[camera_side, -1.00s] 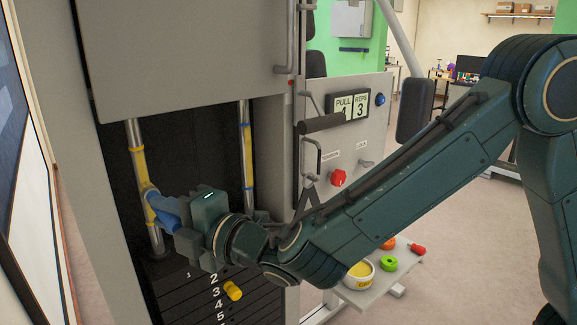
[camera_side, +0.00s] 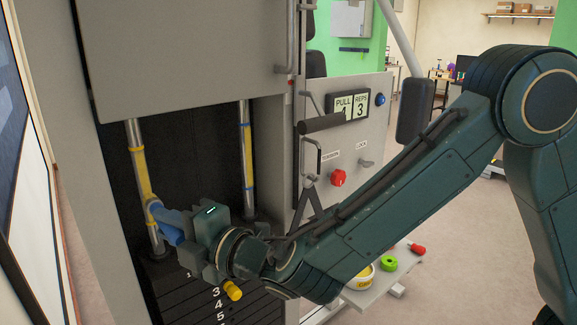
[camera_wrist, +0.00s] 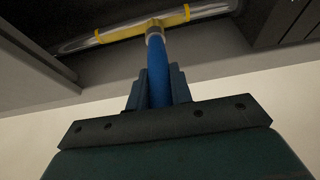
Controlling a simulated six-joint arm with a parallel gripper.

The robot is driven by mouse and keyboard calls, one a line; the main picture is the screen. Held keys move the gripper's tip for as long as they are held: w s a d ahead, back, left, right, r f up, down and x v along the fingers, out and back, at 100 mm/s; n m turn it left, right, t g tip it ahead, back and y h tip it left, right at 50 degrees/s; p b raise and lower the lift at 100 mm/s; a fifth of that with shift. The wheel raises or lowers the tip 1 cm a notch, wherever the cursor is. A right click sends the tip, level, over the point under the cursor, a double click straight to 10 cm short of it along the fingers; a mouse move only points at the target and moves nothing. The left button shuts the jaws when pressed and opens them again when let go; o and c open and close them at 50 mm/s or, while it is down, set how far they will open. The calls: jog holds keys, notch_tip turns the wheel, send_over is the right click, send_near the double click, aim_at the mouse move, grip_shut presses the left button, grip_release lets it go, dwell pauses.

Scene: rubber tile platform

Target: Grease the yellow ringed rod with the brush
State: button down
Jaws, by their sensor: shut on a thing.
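The yellow ringed rod (camera_side: 130,134) is the left upright rod in the machine's opening; it also shows across the top of the wrist view (camera_wrist: 75,45). A yellow coat covers a stretch of it below the upper ring. My gripper (camera_side: 190,232) is shut on the blue handle of the brush (camera_side: 169,220). In the wrist view the fingers (camera_wrist: 157,92) hold the brush (camera_wrist: 157,65) with its head at the rod, between the two yellow rings. The bristles are mostly hidden, but the head appears to touch the rod.
A second rod (camera_side: 244,112) with blue rings and a yellow stretch stands to the right. A numbered weight stack with a yellow pin (camera_side: 233,290) lies below.

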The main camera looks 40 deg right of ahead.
jog(key=shift+f, duration=0.15)
dwell(0.3)
jog(key=shift+f, duration=0.8)
jog(key=shift+f, duration=0.25)
jog(key=shift+f, duration=0.85)
jog(key=shift+r, duration=0.15)
jog(key=shift+r, duration=0.85)
jog(key=shift+r, duration=0.35)
jog(key=shift+r, duration=0.75)
